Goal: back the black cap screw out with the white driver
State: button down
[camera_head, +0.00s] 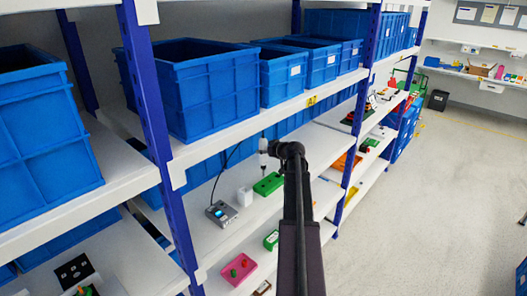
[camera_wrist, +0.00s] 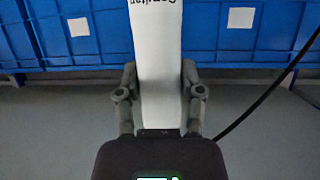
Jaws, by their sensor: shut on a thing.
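The white driver (camera_head: 263,145) stands about upright in my gripper (camera_head: 271,149), with its tip above the green block (camera_head: 268,184) on the middle shelf. In the wrist view the driver's white body (camera_wrist: 160,60) with dark lettering runs between the two fingers of my gripper (camera_wrist: 161,100), which are shut on it. The driver's tip is out of the wrist view. The black cap screw cannot be made out in either view; it is too small or hidden. I cannot tell whether the tip touches the block.
A grey box with a lit display (camera_head: 221,213) and a small white holder (camera_head: 244,196) stand left of the green block. A black cable (camera_wrist: 262,98) runs beside the driver. Blue bins (camera_head: 205,90) fill the shelf above. A blue post (camera_head: 158,130) stands at the left.

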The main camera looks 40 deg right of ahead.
aim_at(266, 158)
jog(key=shift+f+b, duration=1.85)
jog(key=shift+f, duration=0.2)
jog(key=c, duration=0.8)
grip_release()
grip_shut()
